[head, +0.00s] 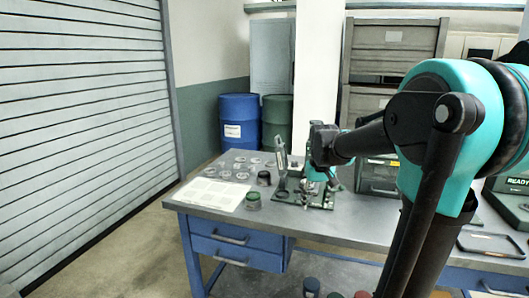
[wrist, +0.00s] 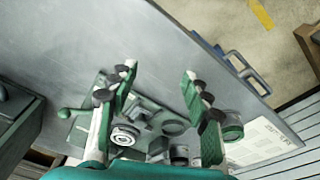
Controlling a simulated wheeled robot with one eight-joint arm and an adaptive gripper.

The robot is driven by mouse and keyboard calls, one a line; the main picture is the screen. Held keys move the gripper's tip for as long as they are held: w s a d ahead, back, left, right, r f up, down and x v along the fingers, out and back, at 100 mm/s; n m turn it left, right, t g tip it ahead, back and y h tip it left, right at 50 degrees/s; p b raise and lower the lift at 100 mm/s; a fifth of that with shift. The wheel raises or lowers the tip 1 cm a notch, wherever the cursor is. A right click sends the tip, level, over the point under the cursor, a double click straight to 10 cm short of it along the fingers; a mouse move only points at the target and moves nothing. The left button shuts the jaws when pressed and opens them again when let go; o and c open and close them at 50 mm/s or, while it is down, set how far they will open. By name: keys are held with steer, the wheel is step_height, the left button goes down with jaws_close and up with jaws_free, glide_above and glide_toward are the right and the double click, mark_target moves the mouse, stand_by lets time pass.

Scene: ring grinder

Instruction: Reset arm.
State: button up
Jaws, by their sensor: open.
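My gripper (wrist: 160,80) shows in the wrist view with its two green fingers spread apart and nothing between them. In the head view my arm reaches in from the right, and my gripper (head: 318,172) is over a small fixture with a green base plate (head: 318,203) on the workbench. In the wrist view the fixture's green plate (wrist: 150,105) lies beyond the fingers, with a round ringed metal part (wrist: 125,135) beside the left finger. The fingers partly hide the fixture. I cannot tell the exact height of the gripper above it.
The grey workbench (head: 330,224) holds a white sheet (head: 210,194), several clear dishes (head: 241,166), a dark jar (head: 263,178) and a green-topped jar (head: 253,200). A green case (head: 376,176) stands right of the fixture. A black tray (head: 491,244) lies at the right. Barrels (head: 239,122) stand behind.

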steer(key=s+d+f+m+t, duration=0.1)
steer(key=s+d+f+t, duration=0.1)
steer(key=s+f, duration=1.3)
steer(key=s, duration=0.4)
steer(key=shift+s+f, duration=0.25)
steer(key=shift+s, duration=0.05)
steer(key=shift+a, duration=0.1)
